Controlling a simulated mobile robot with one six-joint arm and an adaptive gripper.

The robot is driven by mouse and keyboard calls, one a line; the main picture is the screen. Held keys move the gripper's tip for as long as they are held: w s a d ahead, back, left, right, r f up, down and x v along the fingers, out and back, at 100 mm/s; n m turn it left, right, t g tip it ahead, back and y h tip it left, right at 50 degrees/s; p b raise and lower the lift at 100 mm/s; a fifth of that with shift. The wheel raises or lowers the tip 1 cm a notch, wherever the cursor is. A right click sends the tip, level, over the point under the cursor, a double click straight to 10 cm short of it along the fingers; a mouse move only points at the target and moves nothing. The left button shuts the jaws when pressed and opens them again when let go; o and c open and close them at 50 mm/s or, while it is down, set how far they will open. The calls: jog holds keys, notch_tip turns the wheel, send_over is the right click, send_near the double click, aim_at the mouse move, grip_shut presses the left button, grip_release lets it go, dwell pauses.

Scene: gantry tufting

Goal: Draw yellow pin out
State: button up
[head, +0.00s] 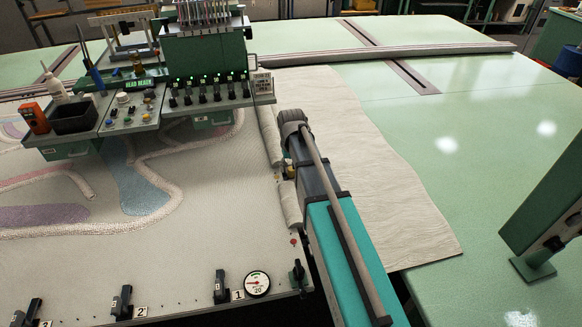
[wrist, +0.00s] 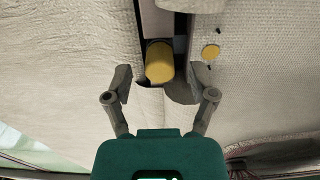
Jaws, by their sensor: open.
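The yellow pin (wrist: 159,64) shows in the wrist view as a short yellow cylinder with a rounded end, set in a dark slot between pale fabric edges. My gripper (wrist: 151,84) is open, with one grey finger to the left of the pin and the other to its right. The right finger looks close to the pin; I cannot tell whether it touches. In the head view a small yellow spot (head: 289,172) shows beside my arm, perhaps the same pin. My fingers are hidden there behind my arm.
A flat yellow disc (wrist: 210,51) lies on the fabric right of the pin. A control console (head: 150,108) stands on the tufted cloth at left. A pressure gauge (head: 257,284) and black clamps line the front edge. The green table (head: 460,130) at right is mostly clear.

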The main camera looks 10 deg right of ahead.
jog(key=shift+f+b, duration=0.6)
jog(key=shift+f, duration=0.3)
dwell(0.5)
grip_shut()
jog(key=c, duration=0.6)
grip_release()
grip_shut()
jog(key=shift+r+p, duration=2.2)
jog(key=shift+p, duration=0.05)
